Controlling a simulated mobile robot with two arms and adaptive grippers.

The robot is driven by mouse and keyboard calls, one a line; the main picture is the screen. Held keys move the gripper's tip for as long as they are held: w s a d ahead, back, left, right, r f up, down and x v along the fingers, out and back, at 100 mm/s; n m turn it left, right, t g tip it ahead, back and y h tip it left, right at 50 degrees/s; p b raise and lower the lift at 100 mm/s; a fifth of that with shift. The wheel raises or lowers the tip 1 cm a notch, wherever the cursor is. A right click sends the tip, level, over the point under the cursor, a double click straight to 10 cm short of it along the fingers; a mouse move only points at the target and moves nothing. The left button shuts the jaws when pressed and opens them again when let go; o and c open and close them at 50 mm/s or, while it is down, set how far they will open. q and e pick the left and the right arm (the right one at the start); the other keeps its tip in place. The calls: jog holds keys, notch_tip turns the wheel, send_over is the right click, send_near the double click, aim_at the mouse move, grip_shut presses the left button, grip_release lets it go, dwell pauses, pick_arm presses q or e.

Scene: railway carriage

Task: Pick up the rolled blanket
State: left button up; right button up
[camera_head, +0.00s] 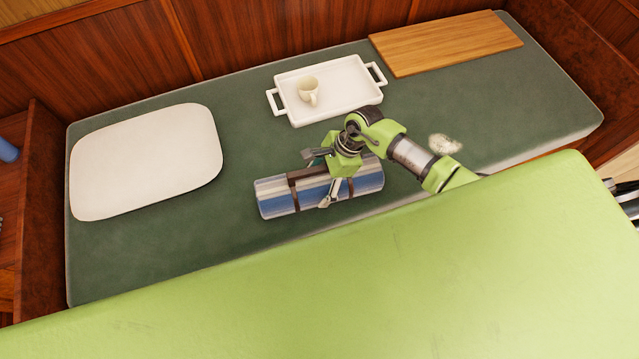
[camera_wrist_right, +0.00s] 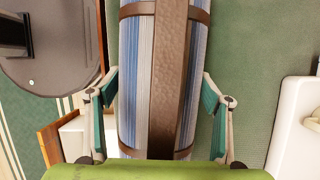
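The rolled blanket (camera_head: 272,197), striped blue, white and grey with brown straps, lies on its side on the green berth (camera_head: 240,235). My right gripper (camera_head: 326,179) is over its middle, with one finger on the far side and one on the near side. In the right wrist view, the blanket (camera_wrist_right: 135,75) runs between the two fingers of the right gripper (camera_wrist_right: 160,85). The fingers are spread, with their tips close beside the roll; I cannot tell whether they touch it. My left gripper is not in view.
A white tray (camera_head: 292,108) with a cream mug (camera_head: 309,88) stands behind the blanket. A white pillow (camera_head: 145,160) lies at left, a wooden board (camera_head: 445,43) at the back right. A small pale crumpled thing (camera_head: 444,144) lies beside my right arm. Bare berth surrounds the blanket's left end.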

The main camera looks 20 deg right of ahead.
jog(key=c, duration=0.6)
jog(key=shift+w, duration=0.1)
jog(key=shift+r, duration=0.1)
